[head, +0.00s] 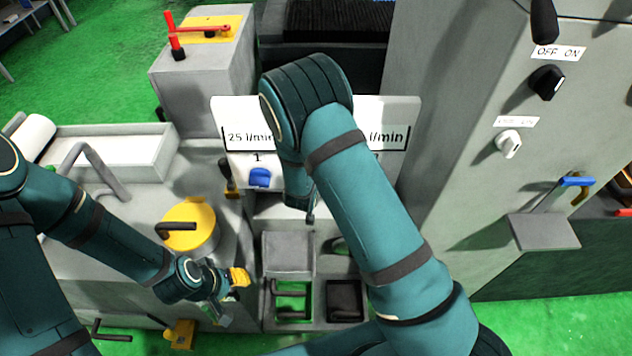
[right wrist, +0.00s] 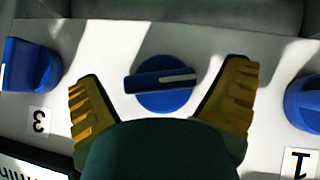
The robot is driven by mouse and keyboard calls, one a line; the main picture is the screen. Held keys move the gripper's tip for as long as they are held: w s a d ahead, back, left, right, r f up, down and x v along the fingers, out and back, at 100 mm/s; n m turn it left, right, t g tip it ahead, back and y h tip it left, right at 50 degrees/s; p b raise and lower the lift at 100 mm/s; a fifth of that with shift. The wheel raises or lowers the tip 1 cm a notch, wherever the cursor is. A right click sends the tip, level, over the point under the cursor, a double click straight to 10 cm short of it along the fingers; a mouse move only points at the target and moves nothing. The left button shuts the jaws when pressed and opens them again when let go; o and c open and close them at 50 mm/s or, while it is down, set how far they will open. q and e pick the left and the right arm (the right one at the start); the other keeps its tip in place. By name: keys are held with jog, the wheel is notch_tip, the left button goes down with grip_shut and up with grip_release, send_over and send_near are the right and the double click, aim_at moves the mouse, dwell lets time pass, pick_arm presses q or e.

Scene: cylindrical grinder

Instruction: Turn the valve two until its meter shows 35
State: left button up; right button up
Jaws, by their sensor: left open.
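Valve two is the middle blue round knob (right wrist: 163,85) in the right wrist view, between the knobs labelled 3 and 1. Its white-marked handle lies nearly level there. My right gripper (right wrist: 162,78) is open, with one yellow finger on each side of this knob and visible gaps between. In the head view my right arm hides valve two, its meter and the right gripper. My left gripper (head: 236,298) is open and empty at the lower left, away from the valves.
Valve one's blue knob (head: 260,178) sits under a meter (head: 248,136) reading 25 l/min; it also shows in the right wrist view (right wrist: 303,103). Valve three's knob (right wrist: 31,66) is at the left there. Another meter (head: 392,136) is partly hidden by my arm.

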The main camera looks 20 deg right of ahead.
jog(key=v, duration=1.2)
dwell(0.5)
jog(key=s+a+f+g+y+b, duration=0.2)
jog(key=s+f+g+y+b, duration=0.2)
jog(key=s+f, duration=1)
jog(key=shift+s+a+f+g+y, duration=0.35)
jog(key=shift+s+g+y, duration=0.6)
jog(key=shift+y, duration=1.35)
jog(key=shift+w+d, duration=0.1)
jog(key=shift+w, duration=0.15)
